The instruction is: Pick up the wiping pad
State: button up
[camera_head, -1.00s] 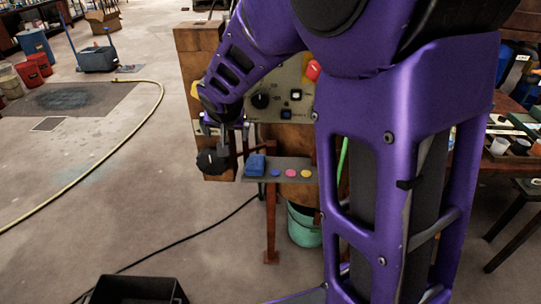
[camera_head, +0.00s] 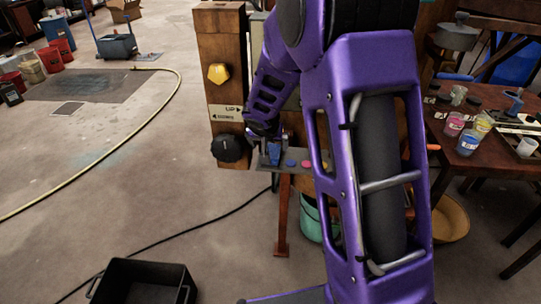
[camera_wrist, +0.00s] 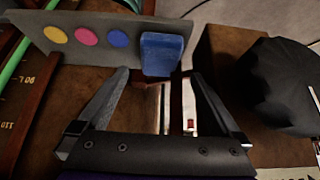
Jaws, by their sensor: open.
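The wiping pad is a small blue block (camera_wrist: 162,54) on a narrow grey shelf (camera_wrist: 60,22). It also shows in the head view (camera_head: 275,154), at the shelf's left end and partly covered by my gripper. My gripper (camera_wrist: 160,80) is open and empty. In the wrist view its two fingers point toward the pad, one to each side of it, with the pad at or just beyond their tips. I cannot tell whether they touch it. In the head view my gripper (camera_head: 268,143) is right at the pad.
Blue, pink and yellow discs (camera_wrist: 87,36) sit beside the pad on the shelf. A black knob (camera_head: 229,148) on a wooden post (camera_head: 222,50) is close left of my gripper. A teal bucket (camera_head: 311,222) stands below. A black crate (camera_head: 142,284) is on the floor.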

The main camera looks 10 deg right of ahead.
aim_at(270, 151)
jog(key=x, duration=0.5)
jog(key=shift+f+b, duration=0.15)
jog(key=shift+b, duration=0.2)
jog(key=c, duration=1.3)
jog(key=shift+o, duration=0.2)
jog(key=shift+r+p, duration=0.3)
jog(key=shift+r, duration=0.5)
jog(key=shift+s+a+f+b, duration=0.1)
jog(key=shift+s+a+b, duration=0.05)
jog(key=shift+s+b, duration=0.15)
jog(key=s+a, duration=0.2)
jog(key=s, duration=0.6)
jog(key=s+a+b, duration=0.1)
jog(key=s+a, duration=0.2)
jog(key=s, duration=0.5)
jog(key=shift+s, duration=0.25)
jog(key=shift+a, duration=0.1)
